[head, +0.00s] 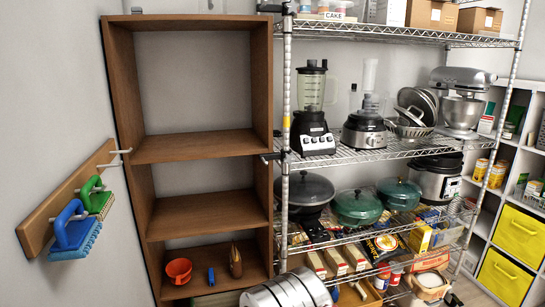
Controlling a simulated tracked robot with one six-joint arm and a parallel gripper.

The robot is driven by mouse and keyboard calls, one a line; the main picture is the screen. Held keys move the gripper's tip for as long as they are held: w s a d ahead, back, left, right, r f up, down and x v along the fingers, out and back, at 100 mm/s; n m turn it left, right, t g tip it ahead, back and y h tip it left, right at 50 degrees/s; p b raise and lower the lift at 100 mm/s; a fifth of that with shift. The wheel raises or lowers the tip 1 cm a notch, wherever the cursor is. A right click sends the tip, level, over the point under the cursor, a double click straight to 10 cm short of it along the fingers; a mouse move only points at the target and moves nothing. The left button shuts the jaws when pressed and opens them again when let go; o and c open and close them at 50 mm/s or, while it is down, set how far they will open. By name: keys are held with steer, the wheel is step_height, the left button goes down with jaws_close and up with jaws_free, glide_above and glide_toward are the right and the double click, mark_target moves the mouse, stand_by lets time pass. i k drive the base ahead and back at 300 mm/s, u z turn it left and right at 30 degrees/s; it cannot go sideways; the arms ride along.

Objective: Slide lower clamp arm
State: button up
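The lower clamp (273,157) is a small dark bar at the right edge of the wooden shelf unit, level with its middle board. It reaches across to the wire rack's front left post. A similar dark upper clamp (271,7) sits at the top of the same edge. At this size I cannot make out the sliding arm of the lower clamp or whether its jaws touch the wood. My gripper is not in view. A silver, dark-banded part of my arm shows at the bottom middle, well below the lower clamp.
The wire rack (400,154) holds a blender (312,110), pots and food packs close to the right. A rail with brushes (75,232) hangs on the left wall.

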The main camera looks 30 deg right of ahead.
mark_target(263, 158)
steer(key=i, duration=0.95)
steer(key=u, duration=0.05)
